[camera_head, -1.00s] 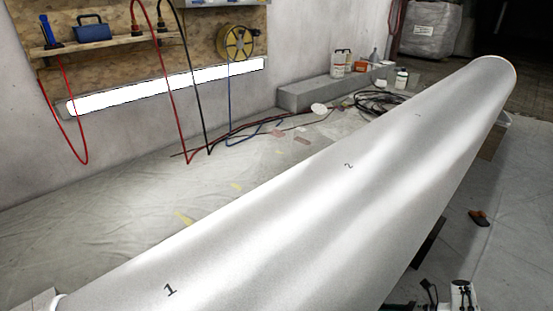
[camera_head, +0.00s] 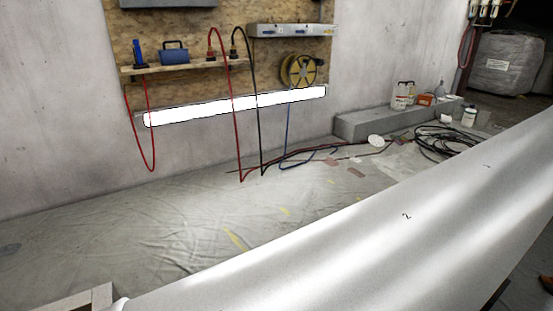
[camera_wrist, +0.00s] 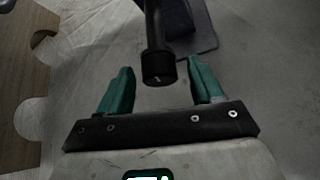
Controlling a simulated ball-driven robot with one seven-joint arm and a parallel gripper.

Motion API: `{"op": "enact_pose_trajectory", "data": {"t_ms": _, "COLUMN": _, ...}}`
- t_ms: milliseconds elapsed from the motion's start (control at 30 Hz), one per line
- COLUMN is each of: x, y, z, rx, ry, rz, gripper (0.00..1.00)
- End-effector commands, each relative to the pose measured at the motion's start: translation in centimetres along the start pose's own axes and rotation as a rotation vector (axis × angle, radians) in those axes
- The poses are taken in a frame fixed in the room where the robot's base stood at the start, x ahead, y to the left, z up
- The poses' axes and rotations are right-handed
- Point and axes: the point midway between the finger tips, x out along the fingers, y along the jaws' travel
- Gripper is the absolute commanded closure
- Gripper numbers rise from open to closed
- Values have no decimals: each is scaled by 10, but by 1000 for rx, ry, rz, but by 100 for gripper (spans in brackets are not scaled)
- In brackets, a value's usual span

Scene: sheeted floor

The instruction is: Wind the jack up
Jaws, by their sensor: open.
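In the wrist view, a dark round-ended handle (camera_wrist: 157,72) on a dark shaft comes down from the top edge. It appears to be part of the jack, but the jack as a whole is not clear in either view. My gripper (camera_wrist: 161,90) is open, with one teal finger on each side of the handle's end. Clear gaps show between the handle and both fingers, and I cannot tell how far the handle's end lies from the fingertips in depth. A dark blue block (camera_wrist: 178,18) stands behind the shaft. My gripper is not in the head view.
Cables (camera_head: 445,140) lie on the floor near a grey ledge (camera_head: 365,122). Red and black hoses hang from the wall board (camera_head: 180,25). The sheeted floor (camera_head: 150,225) is mostly bare at left.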

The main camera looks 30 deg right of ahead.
Motion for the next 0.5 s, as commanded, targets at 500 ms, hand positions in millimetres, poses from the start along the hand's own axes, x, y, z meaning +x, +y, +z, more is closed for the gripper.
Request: {"op": "enact_pose_trajectory", "data": {"t_ms": 500, "x": 2, "y": 8, "z": -5, "rx": -579, "ry": 4, "rz": -394, "gripper": 34}}
